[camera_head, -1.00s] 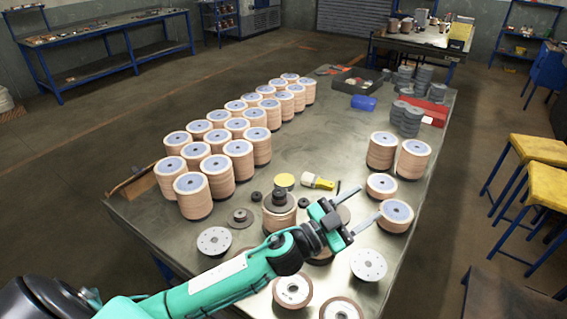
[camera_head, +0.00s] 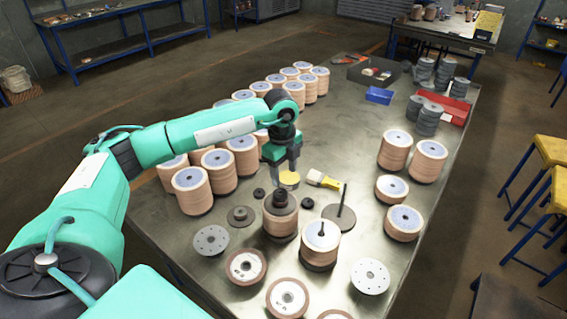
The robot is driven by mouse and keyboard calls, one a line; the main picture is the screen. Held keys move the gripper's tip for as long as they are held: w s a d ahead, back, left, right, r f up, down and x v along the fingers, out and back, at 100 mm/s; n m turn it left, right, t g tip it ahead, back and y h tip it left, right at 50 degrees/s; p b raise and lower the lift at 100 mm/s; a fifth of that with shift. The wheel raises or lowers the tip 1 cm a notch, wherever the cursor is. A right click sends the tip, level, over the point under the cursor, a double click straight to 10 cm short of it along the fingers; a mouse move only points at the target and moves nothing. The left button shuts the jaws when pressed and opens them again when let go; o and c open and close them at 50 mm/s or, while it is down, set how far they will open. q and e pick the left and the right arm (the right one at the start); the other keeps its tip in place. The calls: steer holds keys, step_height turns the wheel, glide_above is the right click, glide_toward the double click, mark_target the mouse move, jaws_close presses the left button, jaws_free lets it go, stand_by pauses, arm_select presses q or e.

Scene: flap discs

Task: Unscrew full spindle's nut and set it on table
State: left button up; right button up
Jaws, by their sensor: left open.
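A spindle stack of tan flap discs (camera_head: 281,226) stands at the front middle of the table, topped by a dark plate and a dark nut (camera_head: 280,197). Beside it is a lower disc stack (camera_head: 319,256) with a short post tip showing on top. A bare spindle rod (camera_head: 343,197) rises from a round base behind it. My left gripper (camera_head: 281,167) points down, open and empty, just behind and above the nut in the picture. Its fingers overlap a yellow round lid (camera_head: 289,179). My right gripper is out of view.
Rows of tan disc stacks (camera_head: 191,190) fill the table's left side, partly hidden by my left arm. More stacks (camera_head: 428,160) stand right. A yellow brush (camera_head: 323,180), small dark nuts (camera_head: 307,202) and loose discs (camera_head: 370,276) lie nearby. The table (camera_head: 345,115) has clear room toward the back middle.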

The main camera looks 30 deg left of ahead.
mark_target(280, 193)
arm_select(q)
steer(key=shift+a+f+y+b, duration=0.15)
steer(key=shift+a+f+b, duration=0.25)
steer(key=shift+f, duration=0.15)
steer(key=shift+a+f+y+b, duration=0.15)
steer(key=shift+a+f+b, duration=0.2)
steer(key=shift+f, duration=0.2)
steer(key=shift+d+f+b, duration=0.1)
steer(key=shift+f+b, duration=0.65)
steer(key=shift+f, duration=0.55)
steer(key=shift+f+b, duration=1.3)
steer(key=shift+f, duration=0.55)
